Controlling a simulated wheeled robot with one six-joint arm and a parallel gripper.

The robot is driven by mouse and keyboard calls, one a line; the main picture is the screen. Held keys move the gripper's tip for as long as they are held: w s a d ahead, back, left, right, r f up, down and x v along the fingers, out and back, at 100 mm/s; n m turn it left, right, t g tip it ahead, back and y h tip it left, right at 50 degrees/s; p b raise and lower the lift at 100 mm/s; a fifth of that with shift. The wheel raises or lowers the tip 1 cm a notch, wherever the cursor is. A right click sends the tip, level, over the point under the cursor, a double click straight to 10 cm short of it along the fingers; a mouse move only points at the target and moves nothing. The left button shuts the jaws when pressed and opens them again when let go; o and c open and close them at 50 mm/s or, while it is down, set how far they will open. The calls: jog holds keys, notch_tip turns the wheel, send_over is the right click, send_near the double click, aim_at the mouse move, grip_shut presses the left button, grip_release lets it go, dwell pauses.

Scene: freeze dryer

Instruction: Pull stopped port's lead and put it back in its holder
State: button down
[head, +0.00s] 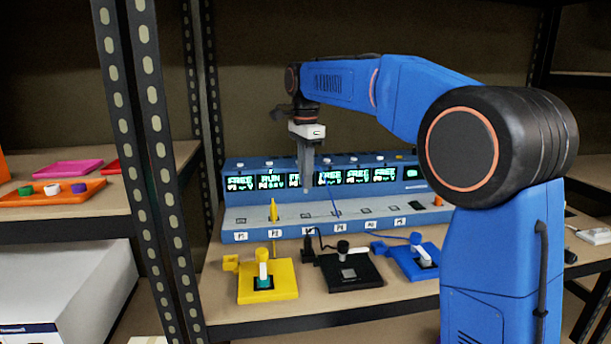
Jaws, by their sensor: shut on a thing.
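My gripper (306,188) points straight down over the blue console (290,215), near the port labelled P3. Its narrow fingers are shut on what seems to be a lead, too small to identify. A yellow lead (273,212) stands upright at P2, below a screen reading RUN. A thin blue upright piece (335,201) stands near P4, right of my gripper. The P3 screen (294,180) is partly hidden by my gripper; other legible screens read FREE. The yellow holder (285,289), black holder (365,274) and blue holder (404,264) lie in front of the console.
A dark perforated rack post (160,170) stands left of the console. The left shelf holds an orange tray (90,195) with small coloured caps and a pink tray (68,167). Black cable curves close in front of the console. The board between holders and front edge is narrow.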

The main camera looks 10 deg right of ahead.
jog(key=s+d, duration=0.6)
jog(key=d, duration=0.2)
jog(key=shift+s+d, duration=0.3)
jog(key=shift+d, duration=0.05)
dwell(0.4)
jog(key=s+d, duration=0.6)
jog(key=d, duration=0.2)
jog(key=shift+s+d, duration=0.3)
jog(key=shift+f, duration=0.15)
dwell(0.4)
jog(key=shift+f, duration=1.6)
jog(key=shift+f, duration=0.15)
jog(key=shift+f, duration=3.55)
jog(key=shift+r, duration=0.65)
